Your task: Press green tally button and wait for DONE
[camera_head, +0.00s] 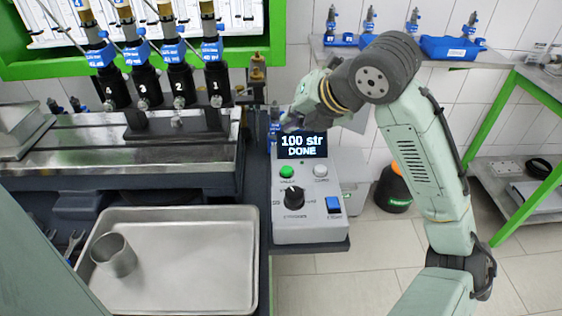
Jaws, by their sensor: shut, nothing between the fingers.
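The grey control box (308,225) stands on a dark shelf in the middle of the head view. Its display (302,146) reads "100 str" and "DONE". The green button (287,172) sits below the display on the left and is uncovered. A pale button (320,170) is to its right, with a black knob (294,196) and a blue switch (333,204) lower down. My gripper (288,124) is small and partly hidden by the wrist, just above the display's upper left. It is shut and empty, apart from the green button.
A metal tray (190,290) with a steel cup (114,254) lies at the left front. A black and orange container (393,188) stands on the floor, right of the box.

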